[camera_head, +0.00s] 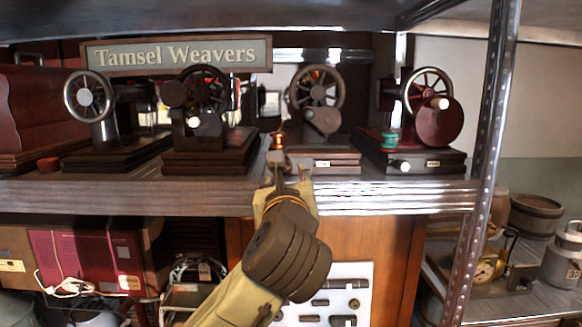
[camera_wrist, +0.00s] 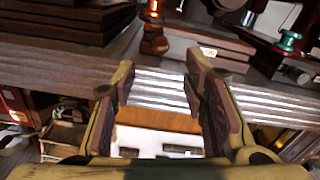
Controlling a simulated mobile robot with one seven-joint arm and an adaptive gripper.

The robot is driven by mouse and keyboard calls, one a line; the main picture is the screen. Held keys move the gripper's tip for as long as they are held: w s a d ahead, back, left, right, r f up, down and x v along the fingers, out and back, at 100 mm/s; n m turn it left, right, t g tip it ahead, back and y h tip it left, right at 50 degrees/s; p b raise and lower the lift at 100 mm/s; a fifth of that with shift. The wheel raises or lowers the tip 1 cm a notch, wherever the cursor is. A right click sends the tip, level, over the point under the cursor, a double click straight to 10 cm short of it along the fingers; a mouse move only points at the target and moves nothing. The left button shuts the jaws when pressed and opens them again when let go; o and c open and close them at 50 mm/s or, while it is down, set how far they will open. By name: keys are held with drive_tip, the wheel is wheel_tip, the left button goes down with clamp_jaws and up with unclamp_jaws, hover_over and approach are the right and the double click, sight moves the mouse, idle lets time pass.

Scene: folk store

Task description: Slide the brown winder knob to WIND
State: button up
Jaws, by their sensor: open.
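The brown winder knob (camera_wrist: 154,44) shows in the wrist view on the front of a dark wooden base, near its left end, below a copper-coloured spool (camera_wrist: 153,14). The base (camera_head: 330,158) carries a dark brown machine with a spoked wheel (camera_head: 317,87). A small pale label (camera_wrist: 208,51) sits on the base front to the right of the knob. My gripper (camera_wrist: 160,72) is open and empty, its fingers pointing at the shelf edge. The knob lies beyond the fingertips, roughly in line with the gap. In the head view my gripper (camera_head: 288,172) largely hides the knob.
Other wheeled machines stand to the left (camera_head: 203,90) and right (camera_head: 428,95). The right one has a green spool (camera_head: 389,140) and white knob (camera_head: 401,166). The pale shelf edge (camera_head: 400,200) runs below. A metal post (camera_head: 480,160) stands at right.

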drive_tip(key=w+p, duration=0.2)
drive_tip(key=w, duration=0.6)
drive_tip(key=shift+w, duration=0.3)
drive_tip(key=shift+c, duration=0.5)
clamp_jaws()
drive_tip(key=shift+d, duration=0.1)
